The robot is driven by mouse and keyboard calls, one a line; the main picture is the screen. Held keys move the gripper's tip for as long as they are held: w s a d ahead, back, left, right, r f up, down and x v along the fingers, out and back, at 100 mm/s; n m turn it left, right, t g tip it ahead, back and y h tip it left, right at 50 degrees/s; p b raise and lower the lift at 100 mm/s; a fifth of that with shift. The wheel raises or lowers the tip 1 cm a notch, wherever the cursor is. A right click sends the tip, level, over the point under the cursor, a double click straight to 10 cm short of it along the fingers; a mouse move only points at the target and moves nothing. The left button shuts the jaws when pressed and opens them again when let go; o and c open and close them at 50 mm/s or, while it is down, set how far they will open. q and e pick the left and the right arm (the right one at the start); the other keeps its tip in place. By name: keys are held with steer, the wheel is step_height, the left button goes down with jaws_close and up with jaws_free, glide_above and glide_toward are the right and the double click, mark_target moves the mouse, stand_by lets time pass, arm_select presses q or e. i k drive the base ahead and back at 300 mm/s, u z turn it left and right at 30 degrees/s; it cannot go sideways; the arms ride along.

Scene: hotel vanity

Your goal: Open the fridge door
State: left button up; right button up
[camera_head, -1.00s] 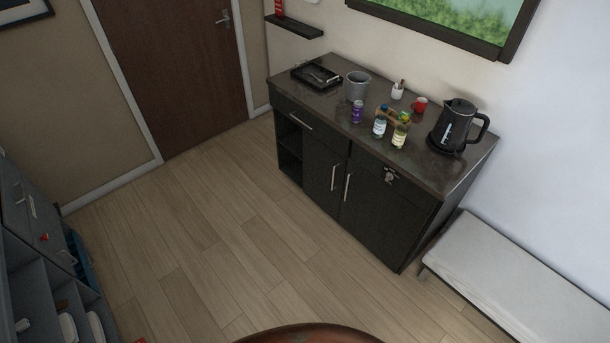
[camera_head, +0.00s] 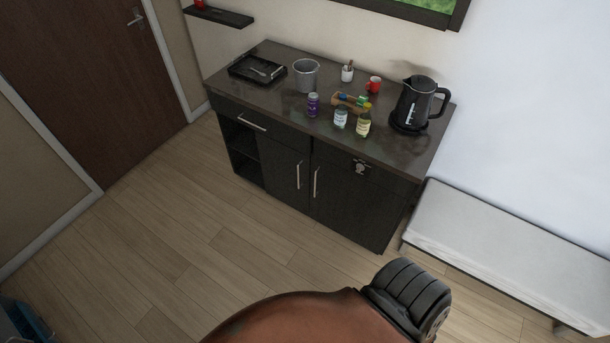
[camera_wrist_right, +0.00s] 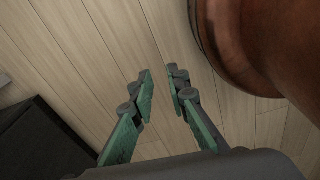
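A dark vanity cabinet (camera_head: 240,185) stands against the wall in the head view. Its two front doors are closed: a left door (camera_head: 280,172) and a right door (camera_head: 360,205), with upright metal handles side by side near the middle. No fridge is visibly distinct; whether one lies behind a door cannot be told. My right gripper (camera_wrist_right: 162,80) is open and empty above the wood floor in the right wrist view, with green pads on its fingers. A dark piece of furniture, likely the cabinet, shows at that view's left edge, apart from the gripper. My left gripper is out of view.
A brown rounded object (camera_head: 290,322) fills the bottom of the head view, with a black ribbed part (camera_head: 408,298) beside it. A white bench (camera_head: 500,255) stands right of the cabinet. Bottles, a bucket and a kettle (camera_head: 414,103) stand on top.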

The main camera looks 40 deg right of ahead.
mark_target(363, 212)
steer(key=z, duration=0.3)
steer(key=i, duration=0.65)
steer(key=z, duration=0.8)
steer(key=i, duration=0.35)
steer(key=z, duration=0.3)
